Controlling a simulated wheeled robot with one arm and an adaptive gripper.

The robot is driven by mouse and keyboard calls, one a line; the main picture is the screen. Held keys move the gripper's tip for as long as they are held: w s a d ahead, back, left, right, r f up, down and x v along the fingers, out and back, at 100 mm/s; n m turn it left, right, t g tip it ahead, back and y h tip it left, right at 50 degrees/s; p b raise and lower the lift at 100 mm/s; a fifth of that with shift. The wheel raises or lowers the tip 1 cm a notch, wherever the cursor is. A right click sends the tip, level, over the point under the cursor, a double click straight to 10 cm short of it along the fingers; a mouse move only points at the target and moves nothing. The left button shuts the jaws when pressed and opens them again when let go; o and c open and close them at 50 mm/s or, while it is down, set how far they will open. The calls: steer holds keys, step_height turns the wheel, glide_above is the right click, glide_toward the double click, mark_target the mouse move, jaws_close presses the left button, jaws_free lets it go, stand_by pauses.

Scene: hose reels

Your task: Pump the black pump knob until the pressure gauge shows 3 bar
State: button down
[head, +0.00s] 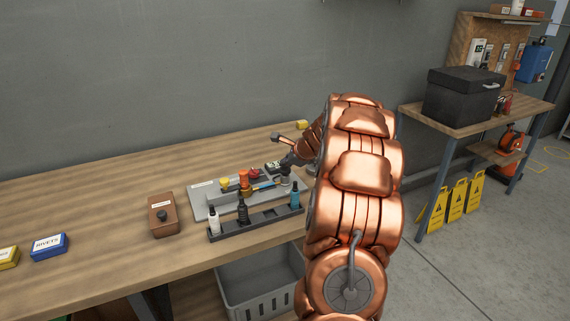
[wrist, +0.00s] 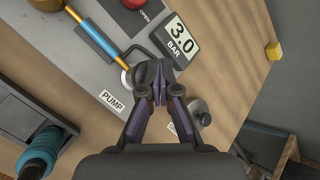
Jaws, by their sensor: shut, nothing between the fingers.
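The pressure gauge (wrist: 178,40) has a pale display that reads 3.0 BAR in the wrist view. It sits on the grey panel (wrist: 90,60), beside a red knob (wrist: 133,3). My gripper (wrist: 153,70) is shut and empty, with its fingertips over the panel just below the gauge, near the PUMP label (wrist: 112,101). In the head view my gripper (head: 289,161) is at the panel's right end.
A grey round knob (wrist: 200,113) is close to my right finger. A blue-sleeved brass rod (wrist: 98,39) lies left. A dark bottle rack (head: 260,221) stands in front of the panel, with a brown box (head: 163,216) to its left. A yellow block (head: 302,125) lies behind.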

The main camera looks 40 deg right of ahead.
mark_target(286, 169)
steer(key=shift+r+p, duration=1.65)
steer(key=shift+p, duration=0.3)
steer(key=shift+r, duration=0.1)
step_height(286, 169, up, 5)
steer(key=p, duration=0.4)
steer(key=shift+p, duration=0.4)
stand_by(0.6)
